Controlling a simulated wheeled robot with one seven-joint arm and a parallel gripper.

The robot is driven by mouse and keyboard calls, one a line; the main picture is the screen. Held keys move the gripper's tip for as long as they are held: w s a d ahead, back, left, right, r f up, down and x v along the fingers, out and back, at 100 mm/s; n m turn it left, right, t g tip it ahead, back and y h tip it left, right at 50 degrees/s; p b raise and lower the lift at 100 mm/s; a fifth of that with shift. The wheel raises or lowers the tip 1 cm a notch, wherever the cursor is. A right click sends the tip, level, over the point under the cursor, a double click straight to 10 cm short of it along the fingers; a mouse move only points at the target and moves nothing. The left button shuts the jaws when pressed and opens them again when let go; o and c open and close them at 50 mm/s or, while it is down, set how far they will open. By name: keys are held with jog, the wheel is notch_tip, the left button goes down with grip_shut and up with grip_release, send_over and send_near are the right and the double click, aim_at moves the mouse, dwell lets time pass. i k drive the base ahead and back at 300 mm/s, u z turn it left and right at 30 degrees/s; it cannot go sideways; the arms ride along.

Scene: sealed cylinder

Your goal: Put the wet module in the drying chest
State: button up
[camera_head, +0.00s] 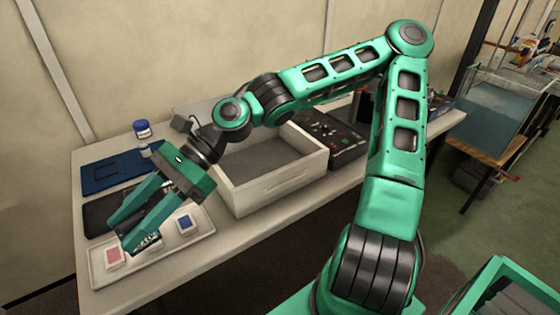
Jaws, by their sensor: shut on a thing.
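A pale tray (200,238) lies at the front left of the table. It holds a module with a pink face (113,257) at its left and one with a blue face (185,223) at its right. My gripper (124,236) reaches down over the tray's middle, shut on a small dark module (150,241) with light and blue marks. The fingers hide most of that module; I cannot tell whether it still touches the tray or whether it is wet. A white open-topped box (270,185), seemingly the drying chest, stands right of my gripper; its grey interior looks empty.
A blue mat (105,174) and a blue-lidded jar (142,129) are at the back left. A black panel (335,135) with small lights lies right of the box. A water tank (498,120) stands at the far right. The table front (260,222) is bare.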

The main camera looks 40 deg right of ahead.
aim_at(261, 166)
jog(key=z, duration=1.65)
jog(key=k, duration=1.6)
jog(key=u, duration=0.5)
jog(key=i, duration=1.7)
